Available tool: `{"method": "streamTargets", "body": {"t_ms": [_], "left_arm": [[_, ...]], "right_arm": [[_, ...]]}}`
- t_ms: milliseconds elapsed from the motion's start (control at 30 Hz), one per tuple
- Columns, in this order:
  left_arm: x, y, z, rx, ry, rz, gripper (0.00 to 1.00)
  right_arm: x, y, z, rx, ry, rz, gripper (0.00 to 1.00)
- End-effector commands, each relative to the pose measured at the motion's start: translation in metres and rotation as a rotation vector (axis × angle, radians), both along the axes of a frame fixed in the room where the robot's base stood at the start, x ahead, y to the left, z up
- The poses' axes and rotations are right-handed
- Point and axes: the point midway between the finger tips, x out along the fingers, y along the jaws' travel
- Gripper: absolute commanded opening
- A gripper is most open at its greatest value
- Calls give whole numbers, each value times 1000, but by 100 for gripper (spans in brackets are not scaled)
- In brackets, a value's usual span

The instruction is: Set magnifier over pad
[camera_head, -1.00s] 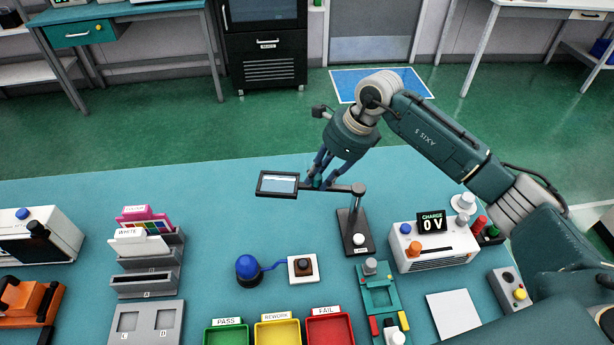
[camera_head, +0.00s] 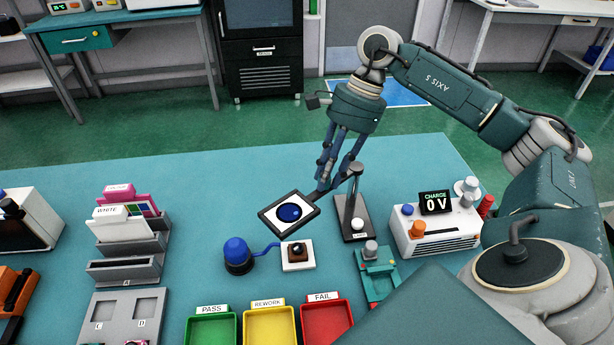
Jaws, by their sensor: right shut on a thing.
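The magnifier (camera_head: 265,218) is a dark rectangular frame on a swing arm, joined to a post on a black stand (camera_head: 353,223). Its window shows a dark blue disc on white. My right gripper (camera_head: 325,186) is shut on the swing arm, between the frame and the post. The frame hangs above the table, behind a white square plate (camera_head: 298,264) with a brown button, and does not cover it in this view. I cannot tell which item is the pad. My left gripper is not in view.
A blue dome lamp (camera_head: 237,255) stands left of the plate. A green fixture (camera_head: 378,272) and a white charge box (camera_head: 436,232) reading 0 V stand to the right. Green, yellow and red bins (camera_head: 326,325) line the front. The table's back left is clear.

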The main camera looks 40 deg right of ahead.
Motion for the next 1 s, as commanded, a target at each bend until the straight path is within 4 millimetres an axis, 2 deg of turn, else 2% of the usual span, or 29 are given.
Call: {"method": "streamTargets", "body": {"t_ms": [300, 700, 733, 800, 1000], "left_arm": [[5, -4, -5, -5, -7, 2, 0], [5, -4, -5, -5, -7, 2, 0], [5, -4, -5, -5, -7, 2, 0], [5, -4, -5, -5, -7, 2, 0], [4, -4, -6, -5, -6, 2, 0]], "right_arm": [[-10, -6, 4, 8, -6, 58, 0], [-11, -7, 5, 7, -4, 61, 0], [-11, -7, 5, 7, -4, 61, 26], [-11, -7, 4, 6, -4, 61, 40], [-11, -7, 2, 4, -1, 61, 40]]}}
